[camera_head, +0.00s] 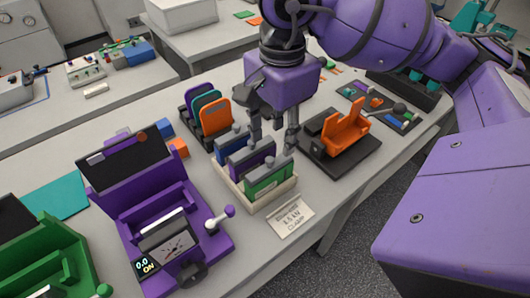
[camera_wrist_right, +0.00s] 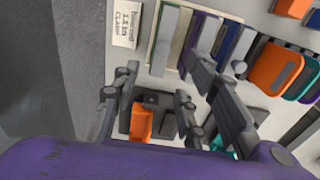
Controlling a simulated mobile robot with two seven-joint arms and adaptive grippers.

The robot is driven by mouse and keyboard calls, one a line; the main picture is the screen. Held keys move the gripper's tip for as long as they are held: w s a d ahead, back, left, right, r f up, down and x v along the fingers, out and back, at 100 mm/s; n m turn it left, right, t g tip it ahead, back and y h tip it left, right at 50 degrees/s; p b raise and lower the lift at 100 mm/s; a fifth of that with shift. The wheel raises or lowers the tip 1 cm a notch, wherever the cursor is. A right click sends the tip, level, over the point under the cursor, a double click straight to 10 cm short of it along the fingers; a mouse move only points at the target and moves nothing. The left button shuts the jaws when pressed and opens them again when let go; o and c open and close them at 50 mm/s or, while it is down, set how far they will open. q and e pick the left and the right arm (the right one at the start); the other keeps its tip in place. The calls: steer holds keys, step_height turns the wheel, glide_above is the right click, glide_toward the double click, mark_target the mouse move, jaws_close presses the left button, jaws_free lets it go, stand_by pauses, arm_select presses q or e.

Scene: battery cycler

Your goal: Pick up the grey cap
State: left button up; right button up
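Blue, purple and green upright blocks stand in a cream tray (camera_head: 268,207), each with a grey strip along its top. I cannot tell for sure which grey part is the cap; a small dark-grey rounded piece (camera_head: 399,108) also lies on the dark mat at the right. My left gripper is out of view.
An orange cradle (camera_head: 345,125) on a black base stands right of my right gripper. A rack of orange, teal and purple panels (camera_head: 215,117) stands behind left. A purple device (camera_head: 150,205) with gauge and lever stands at left. A label card (camera_head: 291,219) lies in front.

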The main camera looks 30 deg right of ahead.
mark_target(276, 161)
step_height(276, 161, down, 7)
steer(key=shift+r+p, duration=0.1)
steer(key=shift+p, duration=0.25)
steer(key=c, duration=0.9)
